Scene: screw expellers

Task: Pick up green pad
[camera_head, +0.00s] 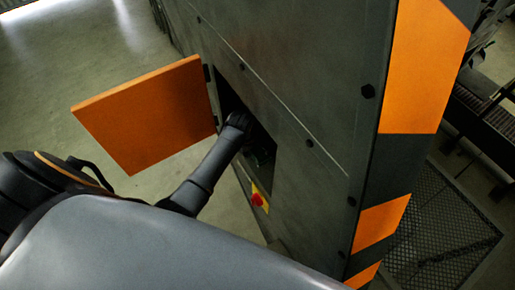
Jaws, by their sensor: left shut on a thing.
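My left arm comes in from the left and reaches into a dark opening (267,172) in the side of a grey machine. My left gripper (246,128) is at this opening, with its fingers mostly hidden in shadow. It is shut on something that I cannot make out. I cannot clearly pick out a green pad; only dim, faintly greenish shapes show in the opening, below the gripper. My right gripper is not in view.
An orange door (145,112) stands open to the left of the opening, close to my forearm. A red button on a yellow plate (258,199) sits below the opening. The grey machine wall (310,95) has an orange-striped edge (420,70). Open floor (60,90) lies at left.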

